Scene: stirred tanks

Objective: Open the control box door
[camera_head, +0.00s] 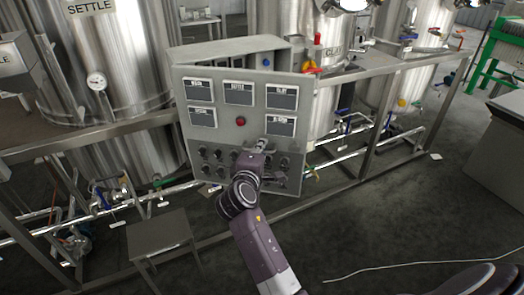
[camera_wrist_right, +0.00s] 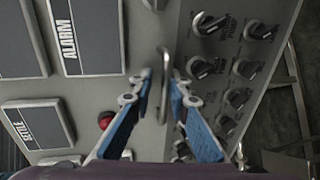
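The grey control box (camera_head: 215,49) stands mid-left in the head view. Its door (camera_head: 222,122) carries labelled displays, a red button (camera_head: 241,121) and rows of black knobs. The door appears ajar: its right edge stands out from the box and part of the inside shows. My right gripper (camera_head: 262,150) is at the lower middle of the door. In the right wrist view its blue fingers (camera_wrist_right: 160,82) close in on either side of the metal door handle (camera_wrist_right: 163,115); the exact contact is hard to see. My left gripper is not in view.
Shiny steel tanks (camera_head: 110,55) stand behind the box. A metal frame rail (camera_head: 85,132) runs to both sides of it, with pipes and valves below. A small metal stool (camera_head: 158,230) stands at the lower left. Open floor (camera_head: 400,215) lies to the right.

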